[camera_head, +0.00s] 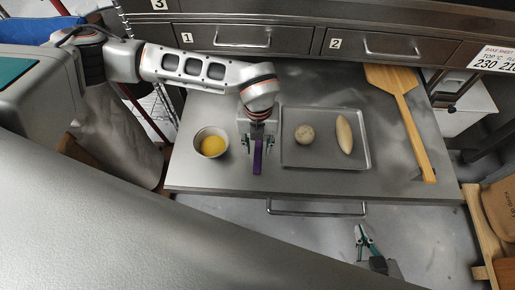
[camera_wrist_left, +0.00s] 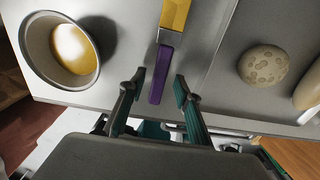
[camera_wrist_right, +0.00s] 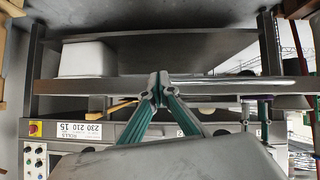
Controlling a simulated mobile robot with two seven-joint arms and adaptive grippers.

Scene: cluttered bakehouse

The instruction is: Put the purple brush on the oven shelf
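The purple brush (camera_head: 258,160) lies on the steel surface (camera_head: 230,183) between a bowl and a tray. In the left wrist view its purple handle (camera_wrist_left: 160,76) points toward me, with a metal band and yellow head beyond. My left gripper (camera_head: 258,145) is open, with one finger on each side of the handle; in the left wrist view (camera_wrist_left: 157,92) gaps show on both sides. My right gripper (camera_head: 365,238) is low in front of the surface, its fingertips together and empty in the right wrist view (camera_wrist_right: 158,90). I cannot tell which surface is the oven shelf.
A metal bowl (camera_head: 198,153) with yellow liquid stands left of the brush. A tray (camera_head: 318,161) with a round bun (camera_head: 305,134) and long loaf (camera_head: 344,135) lies right. A wooden peel (camera_head: 416,130) lies further right. Numbered drawer fronts (camera_head: 242,39) line the back.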

